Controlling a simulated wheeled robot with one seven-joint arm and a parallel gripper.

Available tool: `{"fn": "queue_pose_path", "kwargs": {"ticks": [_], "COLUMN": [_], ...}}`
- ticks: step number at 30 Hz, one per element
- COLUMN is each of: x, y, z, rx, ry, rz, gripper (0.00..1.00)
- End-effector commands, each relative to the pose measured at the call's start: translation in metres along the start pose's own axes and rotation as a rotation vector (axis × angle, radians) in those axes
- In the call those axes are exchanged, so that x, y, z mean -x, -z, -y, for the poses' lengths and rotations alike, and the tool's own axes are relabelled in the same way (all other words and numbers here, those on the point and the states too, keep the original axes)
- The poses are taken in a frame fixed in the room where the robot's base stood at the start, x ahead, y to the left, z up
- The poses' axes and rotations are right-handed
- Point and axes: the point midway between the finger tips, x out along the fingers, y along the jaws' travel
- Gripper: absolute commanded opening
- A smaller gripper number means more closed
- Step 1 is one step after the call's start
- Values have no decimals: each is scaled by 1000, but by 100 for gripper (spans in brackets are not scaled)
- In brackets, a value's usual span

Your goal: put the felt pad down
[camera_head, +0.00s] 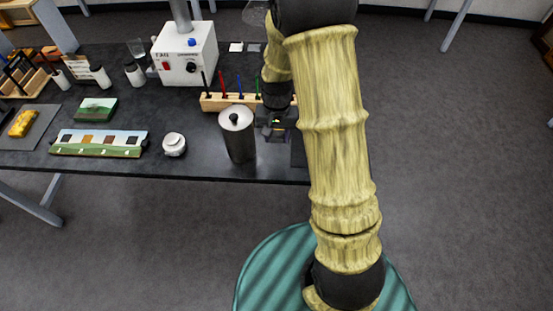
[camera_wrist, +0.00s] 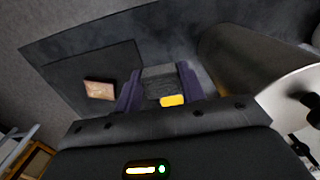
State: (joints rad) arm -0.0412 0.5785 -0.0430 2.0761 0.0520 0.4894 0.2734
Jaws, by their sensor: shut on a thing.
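The felt pad (camera_wrist: 158,77) looks like a dark grey block in the wrist view. It sits between the two purple fingers of my gripper (camera_wrist: 160,88), which is shut on it. A small yellow patch (camera_wrist: 173,100) shows at its near edge; I cannot tell whether it belongs to the pad. In the head view my gripper (camera_head: 276,125) is over the table's front right part, just right of a metal canister; the pad is too small to make out there. How far the pad is above the surface is not clear.
The metal canister (camera_head: 238,135) stands close beside my gripper. A dark mat (camera_wrist: 75,70) with a small tan piece (camera_wrist: 99,90) lies by the fingers. Behind is a wooden rack (camera_head: 240,102) of coloured tools. A white round jar (camera_head: 174,144) and painted panel (camera_head: 100,142) are left.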

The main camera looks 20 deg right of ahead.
Motion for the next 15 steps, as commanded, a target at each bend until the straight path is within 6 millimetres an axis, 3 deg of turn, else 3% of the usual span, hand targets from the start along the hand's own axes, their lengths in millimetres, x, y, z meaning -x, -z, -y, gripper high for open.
{"fn": "queue_pose_path", "kwargs": {"ticks": [5, 15], "x": [-11, -57], "y": [0, 2], "z": [0, -5], "rx": [0, -9], "ry": [-1, -1], "rz": [3, 2], "gripper": [21, 21]}}
